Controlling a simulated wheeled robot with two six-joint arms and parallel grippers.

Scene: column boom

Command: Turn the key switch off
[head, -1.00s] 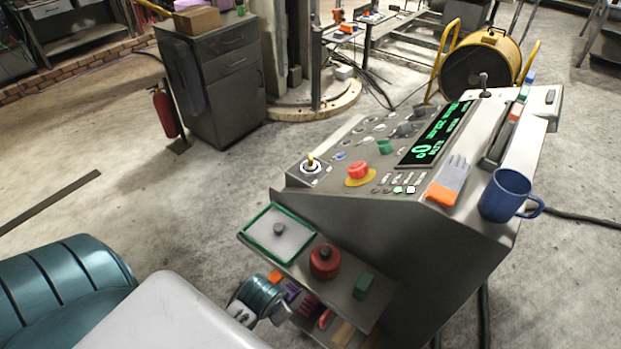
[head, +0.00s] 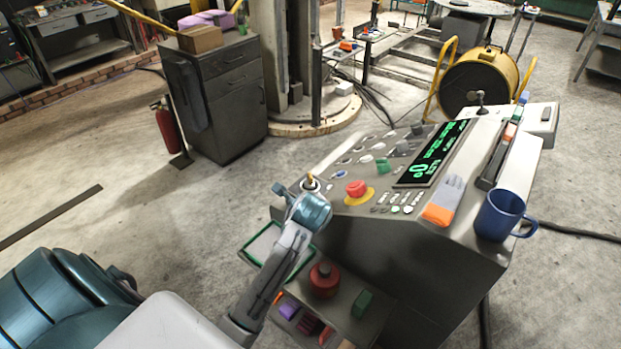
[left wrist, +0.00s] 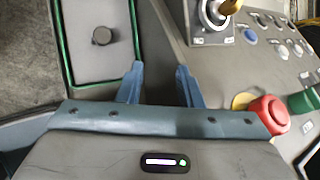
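The key switch (head: 311,184) is on the near left corner of the sloped control panel, with a brass-coloured key standing in it. It also shows at the top of the left wrist view (left wrist: 215,14), cut by the frame edge. My left gripper (left wrist: 159,80) is open and empty, its two blue fingers apart. In the left wrist view the switch lies beyond the fingertips and to the right, not between them. In the head view my left wrist (head: 308,213) is just in front of the switch, and the fingertips are not clear. My right gripper is not in view.
A red emergency button (head: 357,187) on yellow and a green button (head: 382,166) are near the switch. Below, a green-rimmed tray (head: 254,246) and red can (head: 324,280) are on the shelf.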

